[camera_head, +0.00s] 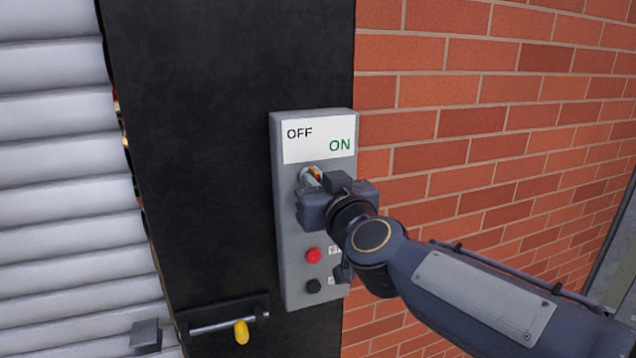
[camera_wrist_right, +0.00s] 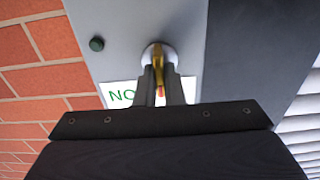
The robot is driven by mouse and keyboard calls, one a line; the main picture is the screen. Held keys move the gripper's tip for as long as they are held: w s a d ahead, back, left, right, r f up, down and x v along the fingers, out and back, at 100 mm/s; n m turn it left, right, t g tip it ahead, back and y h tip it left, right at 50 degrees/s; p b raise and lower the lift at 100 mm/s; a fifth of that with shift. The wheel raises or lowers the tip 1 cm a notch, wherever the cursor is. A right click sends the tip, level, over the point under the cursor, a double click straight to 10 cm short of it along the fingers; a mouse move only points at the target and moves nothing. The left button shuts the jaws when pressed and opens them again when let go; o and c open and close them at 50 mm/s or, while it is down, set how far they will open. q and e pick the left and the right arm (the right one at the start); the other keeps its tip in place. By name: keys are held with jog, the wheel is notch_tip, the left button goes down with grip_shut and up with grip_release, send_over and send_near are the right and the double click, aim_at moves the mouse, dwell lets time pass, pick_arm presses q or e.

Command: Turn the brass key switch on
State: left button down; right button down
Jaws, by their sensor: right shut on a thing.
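The grey switch box (camera_head: 284,240) is on a black panel, with a white label (camera_head: 318,140) reading OFF at left and ON in green at right. The brass key switch (camera_wrist_right: 158,58) sits in a round silver collar; in the head view only its collar and a bit of the key (camera_head: 312,176) show past my gripper. My right gripper (camera_head: 322,183) is shut on the brass key, one finger on each side of it in the right wrist view (camera_wrist_right: 160,90). The key's exact angle is mostly hidden. My left gripper is not in view.
Below the key are a red button (camera_head: 313,255) and a black button (camera_head: 313,286). A bolt with a yellow handle (camera_head: 241,332) is at lower left. A ribbed white shutter (camera_head: 60,180) is at left and a brick wall (camera_head: 480,110) at right.

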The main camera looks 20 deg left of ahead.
jog(key=shift+m, duration=0.4)
jog(key=m, duration=0.3)
jog(key=shift+w+d+p, duration=0.1)
jog(key=shift+p, duration=0.2)
jog(key=m, duration=0.4)
jog(key=shift+m, duration=0.3)
jog(key=m, duration=0.3)
jog(key=m+b, duration=0.1)
jog(key=m, duration=0.5)
jog(key=shift+w+d+f+b, duration=0.1)
jog(key=shift+d+f+b, duration=0.05)
jog(key=shift+f+b, duration=0.2)
jog(key=shift+m, duration=0.4)
jog(key=c, duration=1.5)
grip_release()
jog(key=shift+c, duration=0.2)
jog(key=shift+r, duration=0.1)
